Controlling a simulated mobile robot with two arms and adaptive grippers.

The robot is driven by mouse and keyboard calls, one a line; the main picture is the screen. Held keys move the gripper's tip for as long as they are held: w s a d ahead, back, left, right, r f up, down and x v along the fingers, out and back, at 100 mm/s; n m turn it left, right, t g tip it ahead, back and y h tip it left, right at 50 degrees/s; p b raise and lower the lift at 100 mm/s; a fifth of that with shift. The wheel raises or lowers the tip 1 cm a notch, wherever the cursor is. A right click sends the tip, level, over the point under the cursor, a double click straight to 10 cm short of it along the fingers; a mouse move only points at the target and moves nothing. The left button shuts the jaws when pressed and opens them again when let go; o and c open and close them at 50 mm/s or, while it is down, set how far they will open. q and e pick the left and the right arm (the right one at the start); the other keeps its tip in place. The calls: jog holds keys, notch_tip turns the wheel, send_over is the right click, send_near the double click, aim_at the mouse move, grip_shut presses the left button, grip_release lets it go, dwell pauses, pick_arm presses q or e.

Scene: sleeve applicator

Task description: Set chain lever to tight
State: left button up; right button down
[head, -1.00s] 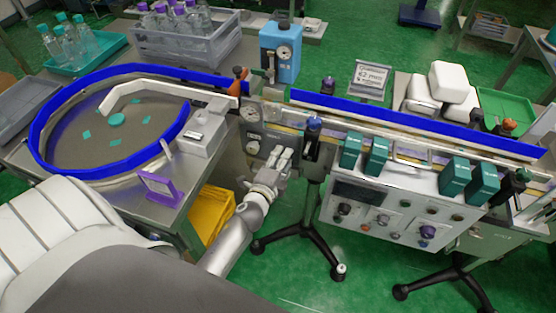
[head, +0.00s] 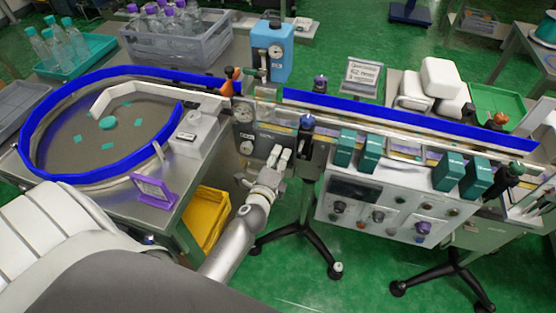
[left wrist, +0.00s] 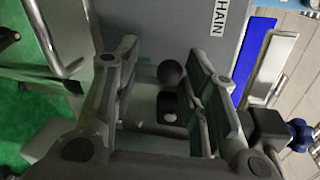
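The chain lever shows in the left wrist view as a dark round knob (left wrist: 171,73) beside a small black block (left wrist: 172,108). The grey panel (left wrist: 180,30) behind it bears a label (left wrist: 219,17) reading "HAIN", its start cut off. My left gripper (left wrist: 166,62) is open, with one finger on each side of the knob. The right-hand finger is close to the knob; I cannot tell if it touches. In the head view my left gripper (head: 281,153) is in front of the grey panel (head: 262,137) below the conveyor and hides the lever. My right gripper is out of view.
A round gauge (head: 243,112) and a dial (head: 247,147) sit on the panel left of the gripper. A blue-railed turntable (head: 70,150) is at left. A control box (head: 350,197) with several knobs and a tripod stand (head: 306,225) are at right. Green floor is below.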

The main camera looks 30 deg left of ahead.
pick_arm(q)
jog(key=o, duration=0.4)
jog(key=shift+w+r, duration=0.25)
jog(key=shift+r, duration=0.05)
jog(key=shift+f, duration=0.25)
jog(key=v, duration=0.7)
jog(key=shift+s+r, duration=0.1)
jog(key=shift+s, duration=0.1)
